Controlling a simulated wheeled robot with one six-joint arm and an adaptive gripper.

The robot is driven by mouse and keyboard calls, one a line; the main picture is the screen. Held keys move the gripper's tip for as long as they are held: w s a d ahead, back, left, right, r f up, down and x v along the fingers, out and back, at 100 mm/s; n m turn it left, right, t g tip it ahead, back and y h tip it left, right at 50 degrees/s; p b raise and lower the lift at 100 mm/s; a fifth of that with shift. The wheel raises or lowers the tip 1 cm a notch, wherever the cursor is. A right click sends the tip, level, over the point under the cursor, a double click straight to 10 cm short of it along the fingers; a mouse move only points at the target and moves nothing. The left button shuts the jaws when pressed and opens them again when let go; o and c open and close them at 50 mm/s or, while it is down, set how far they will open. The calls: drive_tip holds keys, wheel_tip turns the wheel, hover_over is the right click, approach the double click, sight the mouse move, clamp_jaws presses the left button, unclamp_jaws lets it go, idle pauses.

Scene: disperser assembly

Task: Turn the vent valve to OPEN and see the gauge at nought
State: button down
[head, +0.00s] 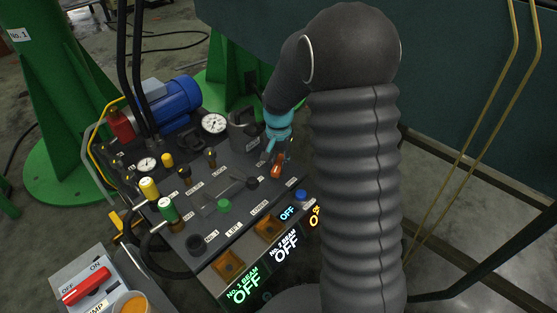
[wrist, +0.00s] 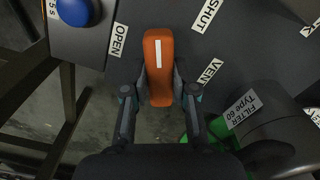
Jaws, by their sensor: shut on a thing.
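The vent valve is an orange handle with a white stripe (wrist: 158,68); it also shows in the head view (head: 277,172) near the panel's right end. In the wrist view the handle lies nearly upright in the picture, between the OPEN label (wrist: 118,40) on its left and the SHUT label (wrist: 207,15) on its upper right. The VENT label (wrist: 210,70) is to its right. My gripper (wrist: 159,90) is shut on the handle, one finger on each side. A large white gauge (head: 213,123) stands at the back of the panel; its reading is too small to tell.
A smaller gauge (head: 147,164) stands at the panel's left. A blue button (wrist: 73,12) is left of the handle and a grey filter (wrist: 262,125) is to its lower right. Displays on the panel front read OFF (head: 286,252). A red pump switch (head: 86,286) is at lower left.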

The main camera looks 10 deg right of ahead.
sight(278, 163)
drive_tip(key=n+p, duration=0.1)
drive_tip(key=n, duration=0.5)
drive_tip(key=shift+r, duration=0.1)
drive_tip(key=n+p, duration=0.1)
drive_tip(key=n, duration=0.5)
drive_tip(key=shift+n, duration=0.4)
drive_tip(key=c, duration=0.9)
unclamp_jaws()
wheel_tip(278, 163, up, 12)
drive_tip(key=shift+f, duration=0.1)
